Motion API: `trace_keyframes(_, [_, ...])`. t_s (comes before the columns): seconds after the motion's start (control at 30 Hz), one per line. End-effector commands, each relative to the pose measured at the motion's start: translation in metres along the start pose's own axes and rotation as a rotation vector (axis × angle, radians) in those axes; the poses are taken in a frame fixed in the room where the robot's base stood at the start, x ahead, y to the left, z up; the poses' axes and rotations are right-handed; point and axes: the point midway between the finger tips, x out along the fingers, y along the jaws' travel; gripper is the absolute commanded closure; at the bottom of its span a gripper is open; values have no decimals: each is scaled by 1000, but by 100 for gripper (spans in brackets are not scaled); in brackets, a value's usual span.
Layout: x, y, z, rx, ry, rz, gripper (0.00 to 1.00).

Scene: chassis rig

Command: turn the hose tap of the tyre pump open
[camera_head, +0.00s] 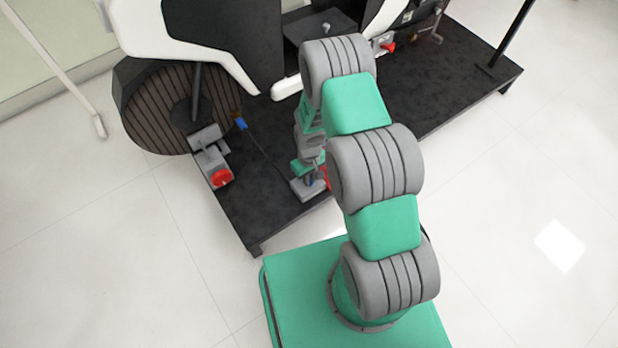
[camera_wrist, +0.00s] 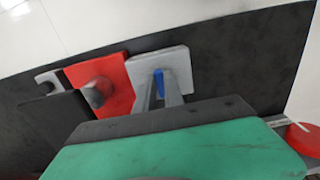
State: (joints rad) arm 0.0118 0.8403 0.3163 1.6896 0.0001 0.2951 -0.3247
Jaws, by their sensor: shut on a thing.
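The tyre pump sits on the black platform, with a grey block (camera_head: 303,193) and a red body beside it (camera_head: 327,178). In the wrist view the pump shows as a pale grey block (camera_wrist: 172,60) next to a red block (camera_wrist: 118,78) with a grey round knob (camera_wrist: 97,92). The hose tap is a small blue lever (camera_wrist: 159,82) standing at the grey block. My gripper (camera_wrist: 160,88) is shut on the blue tap, one grey finger on each side. In the head view my arm partly hides the pump and gripper.
A black hose (camera_head: 262,152) runs from the pump to a blue end (camera_head: 241,124) near the ribbed wheel (camera_head: 150,110). A grey bracket with a red knob (camera_head: 222,177) stands left of the pump. The platform's front edge (camera_head: 277,232) is close by.

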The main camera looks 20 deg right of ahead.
Motion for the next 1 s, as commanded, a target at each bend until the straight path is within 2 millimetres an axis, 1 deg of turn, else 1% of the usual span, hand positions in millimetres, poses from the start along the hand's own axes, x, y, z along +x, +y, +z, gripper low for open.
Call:
trace_keyframes(0.23, [0,0,0,41,0,-1,100])
trace_keyframes(0.47, [0,-2,0,166,0,-1,100])
trace_keyframes(1.0, [0,-5,-2,661,0,0,100])
